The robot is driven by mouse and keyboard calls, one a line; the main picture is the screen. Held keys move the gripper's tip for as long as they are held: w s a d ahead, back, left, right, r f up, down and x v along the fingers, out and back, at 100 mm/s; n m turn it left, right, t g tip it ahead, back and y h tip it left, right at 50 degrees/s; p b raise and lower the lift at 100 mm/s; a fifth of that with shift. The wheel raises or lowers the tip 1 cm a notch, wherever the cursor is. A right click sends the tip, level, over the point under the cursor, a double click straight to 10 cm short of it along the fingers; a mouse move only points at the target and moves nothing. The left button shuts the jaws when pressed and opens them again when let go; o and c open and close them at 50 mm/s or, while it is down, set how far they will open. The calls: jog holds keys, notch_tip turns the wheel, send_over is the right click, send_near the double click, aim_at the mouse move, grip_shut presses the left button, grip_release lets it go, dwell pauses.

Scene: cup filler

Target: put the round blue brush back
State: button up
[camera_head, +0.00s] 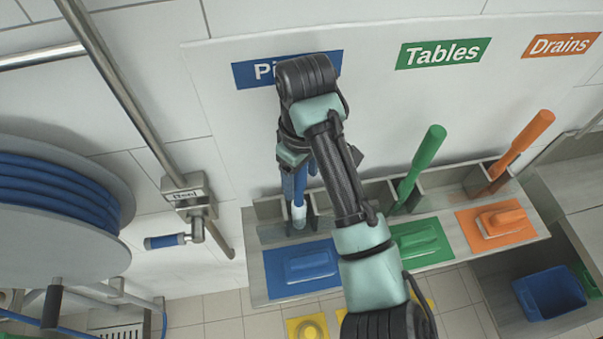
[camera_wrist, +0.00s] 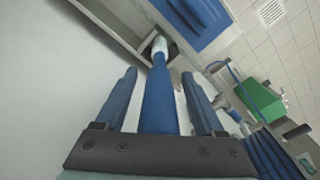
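The blue brush (camera_head: 299,190) stands handle up, its pale lower part in the left compartment of the grey rack (camera_head: 268,210), below the blue sign (camera_head: 250,74). In the wrist view its blue handle (camera_wrist: 160,105) runs from my gripper down to a white part at the rack. The brush's lowest end is hidden in the compartment. My gripper (camera_wrist: 158,72) has one finger on each side of the handle, with a gap visible on both sides, so it looks open. In the head view my arm covers part of the sign and rack.
A green-handled tool (camera_head: 420,165) and an orange-handled tool (camera_head: 518,150) stand in compartments to the right. Blue (camera_head: 308,266), green (camera_head: 420,240) and orange (camera_head: 503,220) flat tools lie on the front shelf. A hose reel (camera_head: 60,215) and a vertical pipe (camera_head: 125,85) are at left.

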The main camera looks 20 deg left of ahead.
jog(key=shift+r, duration=0.1)
notch_tip(320, 180, up, 12)
jog(key=shift+d+r+p, duration=0.1)
jog(key=shift+d+p, duration=0.05)
jog(key=shift+p, duration=0.5)
jog(key=shift+s, duration=0.1)
